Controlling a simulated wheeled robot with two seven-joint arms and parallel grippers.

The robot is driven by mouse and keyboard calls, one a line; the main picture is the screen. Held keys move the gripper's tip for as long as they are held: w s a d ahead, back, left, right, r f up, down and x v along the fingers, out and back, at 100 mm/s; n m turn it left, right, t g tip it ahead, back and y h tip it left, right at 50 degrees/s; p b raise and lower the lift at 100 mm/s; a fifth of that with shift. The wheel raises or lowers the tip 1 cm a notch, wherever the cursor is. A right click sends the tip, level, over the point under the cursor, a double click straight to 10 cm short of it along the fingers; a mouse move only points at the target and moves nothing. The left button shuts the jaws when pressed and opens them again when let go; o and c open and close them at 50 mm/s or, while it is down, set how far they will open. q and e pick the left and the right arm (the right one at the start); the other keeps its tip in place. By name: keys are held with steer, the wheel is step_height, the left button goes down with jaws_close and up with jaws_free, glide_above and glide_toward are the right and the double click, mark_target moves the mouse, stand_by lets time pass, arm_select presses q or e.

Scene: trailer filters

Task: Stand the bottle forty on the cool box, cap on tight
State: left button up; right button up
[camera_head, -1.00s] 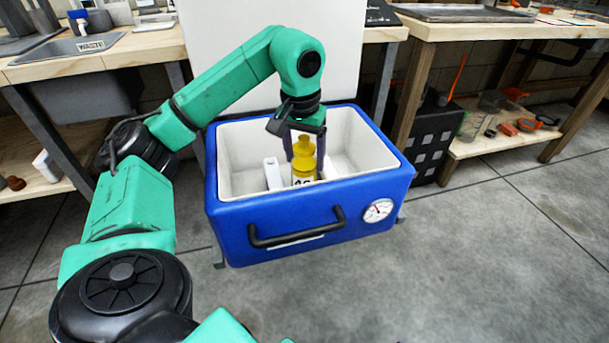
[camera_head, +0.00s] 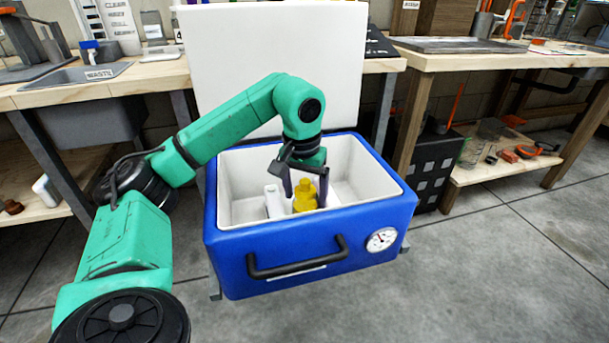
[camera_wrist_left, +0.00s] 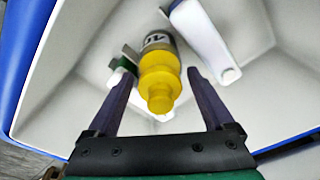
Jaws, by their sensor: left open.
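The blue cool box (camera_head: 270,238) stands open with its white lid (camera_head: 275,60) upright behind it. Inside is a bottle with a yellow top (camera_head: 305,198); it looks upright, its lower part hidden by the front wall. In the left wrist view the yellow top (camera_wrist_left: 159,82) points at the camera, and a partly seen dark-on-pale label looks like 40. My left gripper (camera_head: 306,190) is open, its fingers on either side of the yellow top, with gaps visible in the wrist view (camera_wrist_left: 161,85). My right gripper is out of view.
A white object (camera_head: 273,203) stands in the box left of the bottle; it also shows in the wrist view (camera_wrist_left: 203,42). A small green item (camera_wrist_left: 122,73) is close by the bottle there. Workbenches (camera_head: 110,88) stand behind. The box's right side looks free.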

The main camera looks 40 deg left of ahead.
arm_select(q)
steer(key=r+p, duration=0.1)
steer(key=r, duration=0.2)
steer(key=r+p, duration=0.2)
steer(key=r, duration=0.1)
steer(key=s+r+p, duration=0.1)
steer(key=r, duration=0.3)
steer(key=shift+d, duration=0.2)
steer(key=shift+s+r+p, duration=0.15)
steer(key=shift+r+p, duration=0.3)
steer(key=shift+p, duration=0.15)
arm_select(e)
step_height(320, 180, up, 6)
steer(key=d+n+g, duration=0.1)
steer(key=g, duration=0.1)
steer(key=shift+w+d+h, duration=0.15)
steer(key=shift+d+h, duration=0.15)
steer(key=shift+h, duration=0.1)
arm_select(q)
steer(key=shift+f, duration=0.1)
